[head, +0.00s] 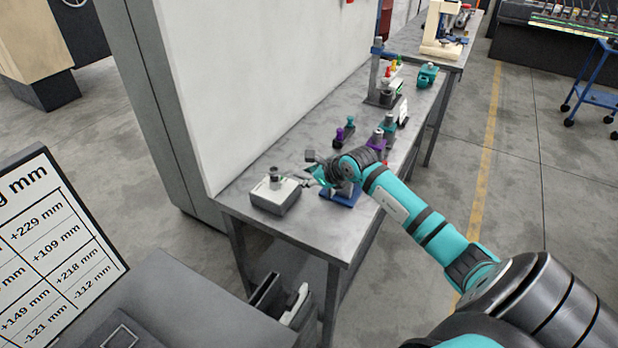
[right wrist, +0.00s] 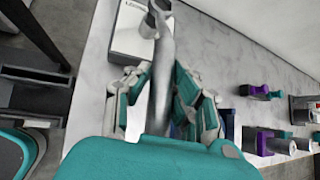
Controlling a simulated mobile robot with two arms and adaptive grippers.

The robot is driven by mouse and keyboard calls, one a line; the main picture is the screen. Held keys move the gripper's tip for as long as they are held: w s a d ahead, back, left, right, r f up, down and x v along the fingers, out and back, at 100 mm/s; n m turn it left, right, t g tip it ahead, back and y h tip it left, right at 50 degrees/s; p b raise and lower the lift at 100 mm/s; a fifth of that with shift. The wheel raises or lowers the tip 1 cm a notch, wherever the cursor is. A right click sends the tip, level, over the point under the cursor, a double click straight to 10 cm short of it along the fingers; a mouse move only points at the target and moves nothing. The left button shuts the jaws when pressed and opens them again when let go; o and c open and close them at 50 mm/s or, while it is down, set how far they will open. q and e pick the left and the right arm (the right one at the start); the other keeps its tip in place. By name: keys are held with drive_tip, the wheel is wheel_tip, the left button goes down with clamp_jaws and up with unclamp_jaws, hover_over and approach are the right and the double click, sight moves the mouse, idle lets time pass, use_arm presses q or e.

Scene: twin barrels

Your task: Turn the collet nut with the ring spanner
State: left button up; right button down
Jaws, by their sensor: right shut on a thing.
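The collet nut (head: 275,174) stands upright on top of a white and grey block (head: 277,197) at the near left end of the workbench. My right gripper (head: 316,178) is just to the right of this block. In the right wrist view its teal-padded fingers (right wrist: 165,95) are shut on the grey shank of the ring spanner (right wrist: 162,70). The spanner's far end reaches over the block (right wrist: 130,42) at the top of that view. Whether its ring is around the nut or beside it, I cannot tell. My left gripper is not in view.
The workbench (head: 247,223) runs away to the back right along a pale cabinet wall (head: 235,80). A blue-based fixture (head: 340,196) is close to my right gripper. Purple and teal parts (head: 345,131) stand farther along. A sign with millimetre values (head: 60,240) is at left.

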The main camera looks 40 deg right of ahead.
drive_tip(key=shift+f+b, duration=0.65)
drive_tip(key=shift+f, duration=0.1)
idle(0.3)
idle(0.4)
drive_tip(key=a+m+p, duration=0.1)
drive_tip(key=a+m+h+p, duration=0.1)
drive_tip(key=shift+s+h+p, duration=0.25)
drive_tip(key=shift+h+p, duration=0.05)
drive_tip(key=shift+p, duration=0.05)
drive_tip(key=shift+a, duration=0.1)
drive_tip(key=shift+a+r+m+h+b, duration=0.25)
drive_tip(key=shift+a+m+h+b, duration=0.65)
drive_tip(key=shift+b, duration=3.4)
